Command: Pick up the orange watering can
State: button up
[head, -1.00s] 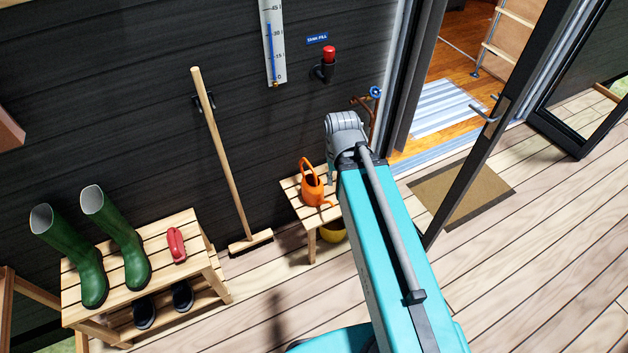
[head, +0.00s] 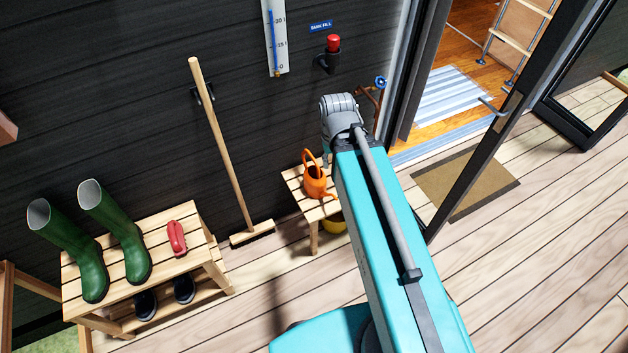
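The orange watering can (head: 316,184) stands on a small slatted wooden stool (head: 297,184) against the dark wall. Its looped handle is at the top and its spout points to the lower right. My teal arm reaches up from the bottom of the head view, and its grey wrist end is just right of and above the can in the picture. My gripper's fingers are hidden behind the arm, so I cannot see whether they are open or shut.
A yellow bucket (head: 334,223) is partly visible under the stool. A broom (head: 222,145) leans on the wall. A wooden bench (head: 202,254) holds green boots (head: 120,232) and a red object (head: 176,238). An open glass door (head: 500,125) and doormat (head: 465,183) are at right. The front deck is clear.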

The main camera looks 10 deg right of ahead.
aim_at(315, 178)
jog(key=u, duration=2.45)
jog(key=k, duration=1.4)
